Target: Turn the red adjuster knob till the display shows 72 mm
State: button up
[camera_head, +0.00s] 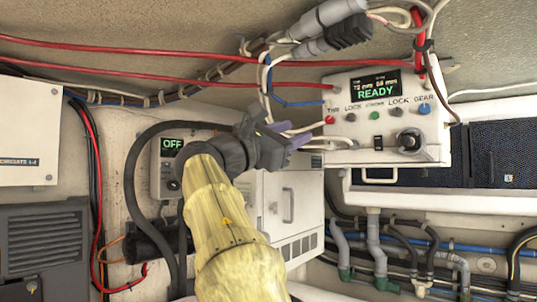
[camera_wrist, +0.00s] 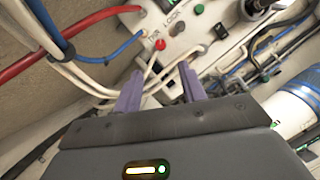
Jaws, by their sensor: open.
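The white control box (camera_head: 350,145) hangs at the upper right. Its display (camera_head: 362,88) shows READY in large green letters. The small line above seems to start with 72 mm, with another mm value at right that I cannot read surely. The small red knob (camera_head: 330,120) is at the left end of the box's row of controls. It also shows in the wrist view (camera_wrist: 160,44), beyond my fingertips. My gripper (camera_head: 298,138) is open and empty, left of the box and just below the red knob. Its two purple fingers (camera_wrist: 160,82) point toward the knob, apart from it.
White, blue and red cables (camera_wrist: 85,75) run close beside my fingers. Blue, green and other knobs (camera_head: 375,115) and a black lever (camera_head: 409,140) share the box face. A smaller unit showing OFF (camera_head: 172,146) is behind my arm. Pipes and hoses (camera_head: 375,240) lie below.

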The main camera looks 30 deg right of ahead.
jog(key=b+v, duration=0.1)
jog(key=v, duration=0.5)
dwell(0.5)
